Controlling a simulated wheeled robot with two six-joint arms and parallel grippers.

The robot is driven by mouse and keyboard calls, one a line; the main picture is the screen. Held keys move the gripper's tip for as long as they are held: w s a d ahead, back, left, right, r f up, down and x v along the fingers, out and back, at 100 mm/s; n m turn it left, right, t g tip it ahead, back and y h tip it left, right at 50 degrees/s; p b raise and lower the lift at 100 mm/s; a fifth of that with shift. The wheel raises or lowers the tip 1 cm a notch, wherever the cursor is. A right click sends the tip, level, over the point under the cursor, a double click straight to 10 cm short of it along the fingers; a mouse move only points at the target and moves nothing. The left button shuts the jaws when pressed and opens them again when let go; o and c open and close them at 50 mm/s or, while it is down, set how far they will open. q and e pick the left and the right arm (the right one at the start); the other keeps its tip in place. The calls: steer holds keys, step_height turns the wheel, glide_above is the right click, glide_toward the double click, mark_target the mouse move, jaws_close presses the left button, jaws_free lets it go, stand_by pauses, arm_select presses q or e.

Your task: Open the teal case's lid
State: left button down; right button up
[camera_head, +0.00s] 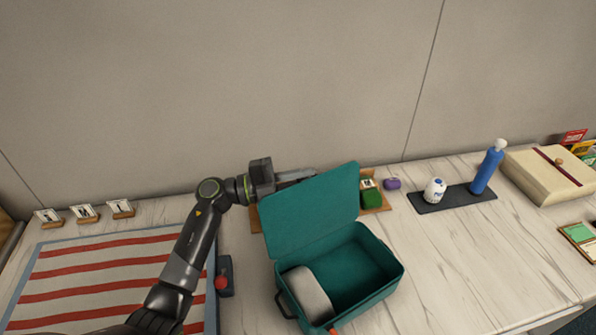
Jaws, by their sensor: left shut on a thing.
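The teal case (383,252) stands on the table in the head view, with its handle (287,304) on the left side. Its lid (311,212) is raised and tilted, hinged along the back edge. A grey-white rounded item (307,293) lies inside at the left; the rest of the visible interior looks empty. My left gripper (312,175) is at the lid's upper edge, reaching in behind it from the left. It is shut on the lid; its fingertips are partly hidden by the lid. My right gripper is not in view.
A wooden tray (254,219) sits behind the lid, with a green item (369,192) on it. A striped mat (110,275) lies left.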

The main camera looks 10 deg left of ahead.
arm_select(q)
steer(key=c, duration=1.8)
jaws_free()
steer(key=shift+c, duration=0.2)
steer(key=shift+a+f, duration=0.1)
steer(key=shift+a, duration=0.05)
steer(key=b+v, duration=0.5)
steer(key=v, duration=1.2)
steer(key=shift+b, duration=0.4)
steer(key=shift+s, duration=0.1)
